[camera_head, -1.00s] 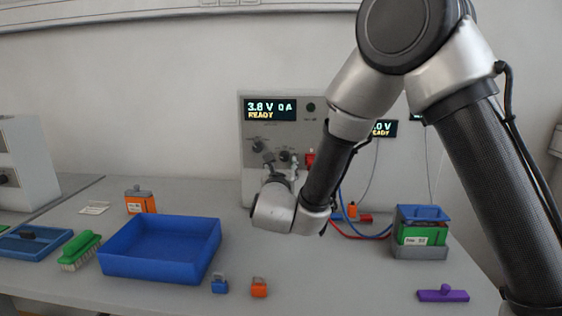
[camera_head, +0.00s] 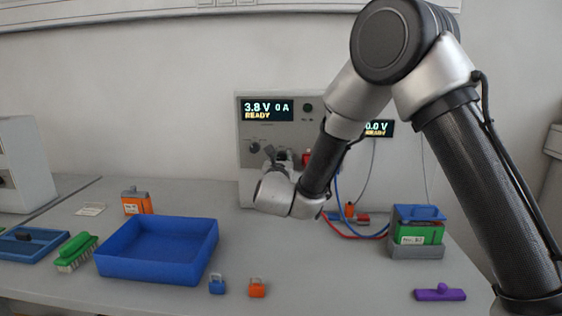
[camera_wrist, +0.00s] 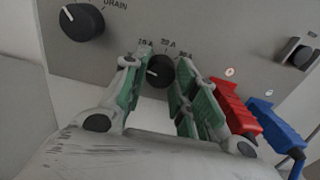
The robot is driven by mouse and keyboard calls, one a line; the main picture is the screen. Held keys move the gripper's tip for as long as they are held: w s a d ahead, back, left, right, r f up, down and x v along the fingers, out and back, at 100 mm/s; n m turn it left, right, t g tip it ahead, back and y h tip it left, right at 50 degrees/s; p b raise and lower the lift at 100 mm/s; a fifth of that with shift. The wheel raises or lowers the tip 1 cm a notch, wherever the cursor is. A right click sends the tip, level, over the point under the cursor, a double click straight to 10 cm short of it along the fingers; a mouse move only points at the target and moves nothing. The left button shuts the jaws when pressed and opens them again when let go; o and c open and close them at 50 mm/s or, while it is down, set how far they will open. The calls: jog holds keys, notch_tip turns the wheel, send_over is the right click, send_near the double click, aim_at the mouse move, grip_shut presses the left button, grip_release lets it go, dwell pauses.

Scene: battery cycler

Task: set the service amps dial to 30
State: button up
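The amps dial (camera_wrist: 160,71) is a small round black knob on the grey cycler panel, with a white pointer mark at its left side. Labels above it include what looks like "20 A"; others are partly covered by my fingers. My gripper (camera_wrist: 163,72) has its green-padded fingers on either side of the dial. The left finger is very close to it; a small gap shows on the right, so contact is unclear. In the head view the cycler (camera_head: 246,135) reads "3.8 V 0 A READY", and my gripper (camera_head: 281,160) is at its lower front, with the dial mostly hidden.
A larger black knob (camera_wrist: 82,22), with "DRAIN" beside it, is left of the dial. Red (camera_wrist: 236,108) and blue (camera_wrist: 274,122) plugs sit close right of my fingers. A blue tray (camera_head: 158,270), a battery in a grey holder (camera_head: 418,252) and two small padlocks are on the bench.

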jog(key=shift+m, duration=0.3)
jog(key=m, duration=1.1)
jog(key=shift+a+m, duration=0.1)
jog(key=shift+m, duration=0.2)
jog(key=m, duration=1.1)
jog(key=shift+m, duration=0.4)
jog(key=o, duration=1)
jog(key=shift+r, duration=0.1)
